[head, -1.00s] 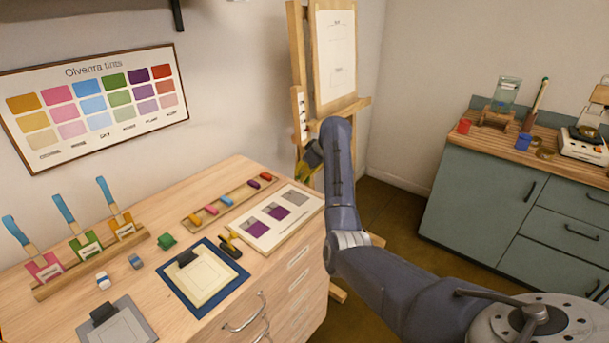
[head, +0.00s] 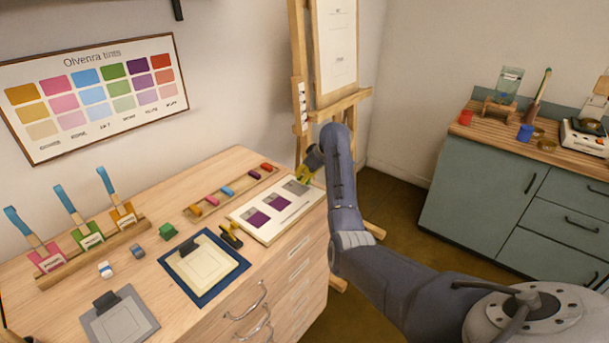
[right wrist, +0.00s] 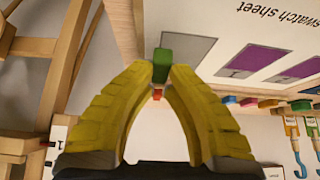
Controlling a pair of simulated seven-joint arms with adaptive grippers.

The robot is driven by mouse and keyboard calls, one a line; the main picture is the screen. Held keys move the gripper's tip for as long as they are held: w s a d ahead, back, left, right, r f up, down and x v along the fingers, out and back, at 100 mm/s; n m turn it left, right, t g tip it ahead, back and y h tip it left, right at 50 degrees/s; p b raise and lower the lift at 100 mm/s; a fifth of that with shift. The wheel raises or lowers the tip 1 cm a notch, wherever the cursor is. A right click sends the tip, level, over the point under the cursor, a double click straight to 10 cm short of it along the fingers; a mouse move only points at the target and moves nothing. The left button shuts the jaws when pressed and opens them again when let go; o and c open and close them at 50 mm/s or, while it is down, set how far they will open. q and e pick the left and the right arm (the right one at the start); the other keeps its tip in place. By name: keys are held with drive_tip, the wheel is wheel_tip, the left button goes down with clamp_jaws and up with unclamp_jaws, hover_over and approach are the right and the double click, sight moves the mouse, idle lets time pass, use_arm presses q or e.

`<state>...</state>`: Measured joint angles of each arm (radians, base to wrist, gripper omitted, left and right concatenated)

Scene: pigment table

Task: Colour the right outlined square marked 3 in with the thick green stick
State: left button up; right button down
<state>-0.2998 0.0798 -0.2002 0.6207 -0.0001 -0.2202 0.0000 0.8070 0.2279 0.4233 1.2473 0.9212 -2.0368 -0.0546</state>
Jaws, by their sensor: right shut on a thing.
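The swatch sheet (head: 262,234) lies near the right end of the wooden table. Its left square (head: 257,219) and middle square (head: 278,203) show purple. Its right square (head: 296,187) is grey and also shows in the right wrist view (right wrist: 190,46). My right gripper (head: 305,175) is over the sheet's right end, by the right square. In the right wrist view its yellow fingers (right wrist: 160,78) are shut on the thick green stick (right wrist: 161,60), whose end overlaps the grey square. I cannot tell whether it touches the paper. My left gripper is not in view.
A rack of coloured sticks (head: 227,190) lies behind the sheet. A black and yellow object (head: 231,236) stands at the sheet's front left. A blue-bordered pad (head: 203,305), a green block (head: 167,231) and labelled holders (head: 88,238) are further left. An easel (head: 301,65) stands behind my right arm.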

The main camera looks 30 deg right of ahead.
sight(296, 187)
drive_tip(key=shift+f, duration=0.95)
idle(0.8)
drive_tip(key=shift+a, duration=0.1)
drive_tip(key=shift+s+a, duration=0.25)
drive_tip(key=shift+a, duration=0.4)
drive_tip(key=shift+s+a, duration=0.2)
drive_tip(key=shift+a, duration=0.45)
drive_tip(key=shift+a, duration=0.1)
drive_tip(key=shift+s+a, duration=0.25)
drive_tip(key=shift+a, duration=0.35)
drive_tip(key=shift+s+a, duration=0.2)
drive_tip(key=shift+a, duration=0.35)
drive_tip(key=shift+d, duration=0.1)
drive_tip(key=shift+w+d, duration=0.25)
drive_tip(key=shift+d, duration=0.4)
drive_tip(key=shift+w+d, duration=0.25)
drive_tip(key=shift+d, duration=0.4)
drive_tip(key=shift+d, duration=0.1)
